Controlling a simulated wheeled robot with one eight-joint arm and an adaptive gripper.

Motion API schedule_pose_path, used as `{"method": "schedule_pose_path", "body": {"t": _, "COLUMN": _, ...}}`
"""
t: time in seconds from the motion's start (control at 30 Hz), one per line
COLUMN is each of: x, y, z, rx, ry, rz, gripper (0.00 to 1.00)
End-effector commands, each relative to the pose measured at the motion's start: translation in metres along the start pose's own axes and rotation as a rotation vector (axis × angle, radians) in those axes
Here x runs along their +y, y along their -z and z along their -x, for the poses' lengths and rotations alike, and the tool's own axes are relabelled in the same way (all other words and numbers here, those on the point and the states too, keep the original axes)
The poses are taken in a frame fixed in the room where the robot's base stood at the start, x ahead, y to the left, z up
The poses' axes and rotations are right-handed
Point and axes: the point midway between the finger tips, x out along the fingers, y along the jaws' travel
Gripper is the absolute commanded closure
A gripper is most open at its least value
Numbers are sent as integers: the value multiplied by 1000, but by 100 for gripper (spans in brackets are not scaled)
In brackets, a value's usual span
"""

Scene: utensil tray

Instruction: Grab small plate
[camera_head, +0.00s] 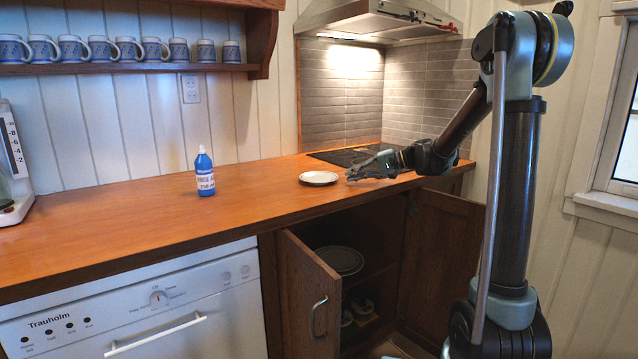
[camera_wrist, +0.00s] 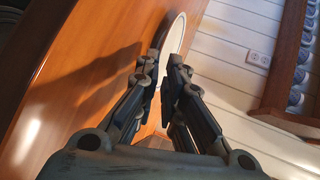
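The small white plate (camera_head: 319,178) lies flat on the wooden counter, left of my gripper. My gripper (camera_head: 352,176) is low over the counter with its tips just right of the plate's rim and seems a little apart from it. In the wrist view the plate (camera_wrist: 177,34) shows beyond the fingertips, partly hidden by them. My gripper (camera_wrist: 163,63) is partly open there, with a narrow gap between the fingers and nothing seen held.
A blue bottle (camera_head: 204,172) stands left of the plate. A dark cooktop (camera_head: 345,157) is behind my gripper. Below, the cabinet door (camera_head: 310,300) is open, with a larger plate (camera_head: 340,261) inside. The counter (camera_head: 120,220) has free room at left.

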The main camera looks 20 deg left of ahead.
Motion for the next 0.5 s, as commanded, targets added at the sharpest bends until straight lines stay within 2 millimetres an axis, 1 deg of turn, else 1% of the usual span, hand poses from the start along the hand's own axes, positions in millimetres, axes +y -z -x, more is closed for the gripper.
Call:
{"method": "schedule_pose_path", "body": {"t": 0.17, "x": -1, "y": 0, "z": -14, "rx": -3, "ry": 0, "rz": 0, "gripper": 91}}
{"method": "schedule_pose_path", "body": {"t": 0.4, "x": -2, "y": 0, "z": -46, "rx": -2, "ry": 0, "rz": 1, "gripper": 91}}
{"method": "schedule_pose_path", "body": {"t": 0.5, "x": -2, "y": 1, "z": -51, "rx": -1, "ry": 0, "rz": 1, "gripper": 91}}
